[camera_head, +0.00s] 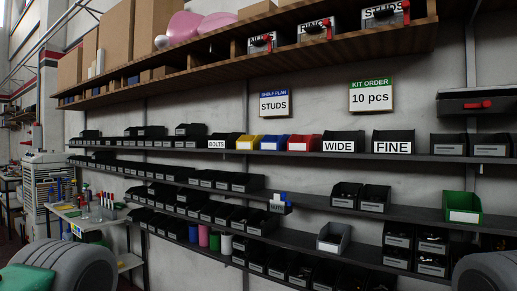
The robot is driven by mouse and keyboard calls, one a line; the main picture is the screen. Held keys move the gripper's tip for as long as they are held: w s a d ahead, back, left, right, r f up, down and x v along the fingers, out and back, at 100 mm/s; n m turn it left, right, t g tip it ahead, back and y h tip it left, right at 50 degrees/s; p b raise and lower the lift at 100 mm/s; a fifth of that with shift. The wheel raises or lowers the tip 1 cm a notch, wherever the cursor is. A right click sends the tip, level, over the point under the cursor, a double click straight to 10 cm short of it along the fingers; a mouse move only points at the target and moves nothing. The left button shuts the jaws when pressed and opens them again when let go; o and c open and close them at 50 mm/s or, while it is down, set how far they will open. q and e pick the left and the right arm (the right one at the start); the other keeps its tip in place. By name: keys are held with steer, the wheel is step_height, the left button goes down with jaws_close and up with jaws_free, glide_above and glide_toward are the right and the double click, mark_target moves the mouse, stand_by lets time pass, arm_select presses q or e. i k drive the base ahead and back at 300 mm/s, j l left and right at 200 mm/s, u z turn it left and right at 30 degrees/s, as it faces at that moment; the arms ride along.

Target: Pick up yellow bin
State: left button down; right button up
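The yellow bin (248,141) sits on the upper long shelf, near the middle of the picture. It is small and has a white label on its front. A black bin labelled BOLTS is on its left and a blue bin (272,142) is on its right. Neither of my grippers is in view. Rounded grey parts at the lower left and lower right corners look like parts of my own body.
A red bin (302,142) and black bins labelled WIDE (343,142) and FINE (393,142) share the shelf. Lower shelves hold many black bins, a grey bin (333,238) and a green bin (462,207). A wooden shelf (230,56) runs above. A workbench (90,218) stands left.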

mark_target(254, 142)
steer(key=i+j, duration=0.25)
steer(key=j, duration=0.15)
steer(key=i+j+z, duration=0.15)
steer(key=j, duration=0.25)
steer(key=i+j, duration=0.35)
